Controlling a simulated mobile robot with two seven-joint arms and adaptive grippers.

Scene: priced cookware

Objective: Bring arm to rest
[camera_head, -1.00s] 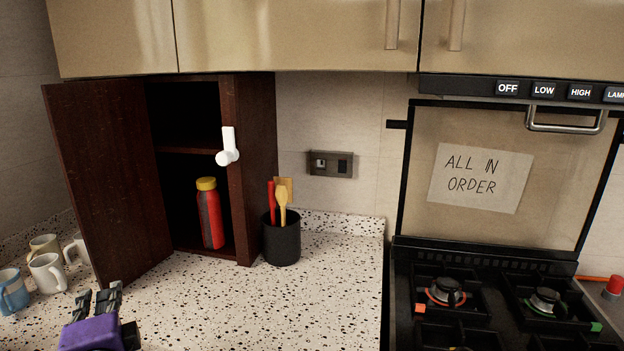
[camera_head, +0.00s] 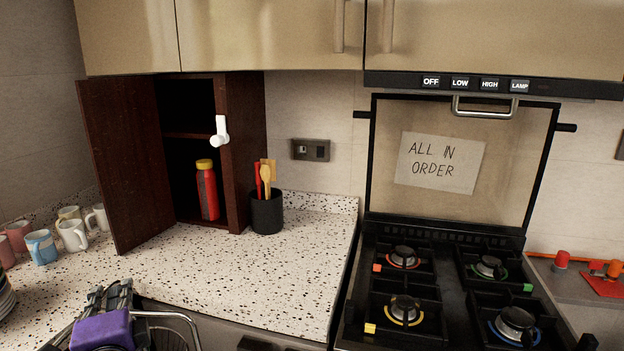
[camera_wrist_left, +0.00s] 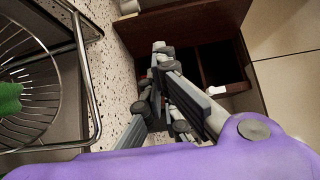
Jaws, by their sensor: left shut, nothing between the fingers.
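My left gripper (camera_head: 110,293), with a purple body, shows at the lower left of the head view, in front of the counter's front edge. Its dark grey fingers are shut with nothing between them. They also fill the middle of the left wrist view (camera_wrist_left: 160,52), pointing toward the open cabinet (camera_wrist_left: 209,65). In the head view the dark wooden cabinet (camera_head: 245,150) stands on the counter with its door swung open to the left. A red bottle with a yellow cap (camera_head: 208,192) stands inside it, well beyond the gripper. My right gripper is not in view.
A metal wire rack (camera_wrist_left: 38,88) lies close beside my left gripper. Several mugs (camera_head: 41,246) stand at the counter's left. A black utensil pot (camera_head: 267,213) stands right of the cabinet. The speckled counter (camera_head: 260,270) is clear in the middle. A gas stove (camera_head: 440,290) is at right.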

